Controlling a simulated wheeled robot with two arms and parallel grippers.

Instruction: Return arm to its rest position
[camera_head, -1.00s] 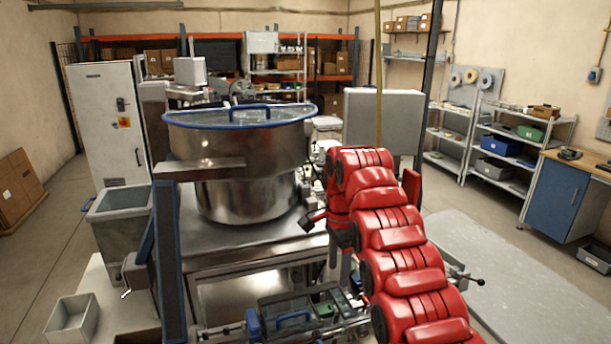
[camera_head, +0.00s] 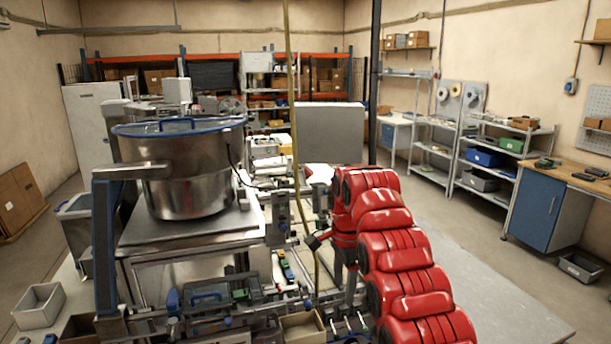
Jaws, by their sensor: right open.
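My right arm (camera_head: 405,250) is red and segmented, and it rises from the bottom right of the head view. It bends over at its upper end. My right gripper (camera_head: 317,240) is a small dark shape at the arm's left side, in front of the machine's rails. It is open, and I see nothing held in it. Its fingertips are small and partly lost against the machine parts. My left gripper and arm are not in view.
A large steel pot (camera_head: 185,180) with a blue rim stands left of the arm on a steel machine. A thin yellowish pole (camera_head: 291,120) rises near the gripper. Tape reels (camera_head: 456,90) hang on a back panel.

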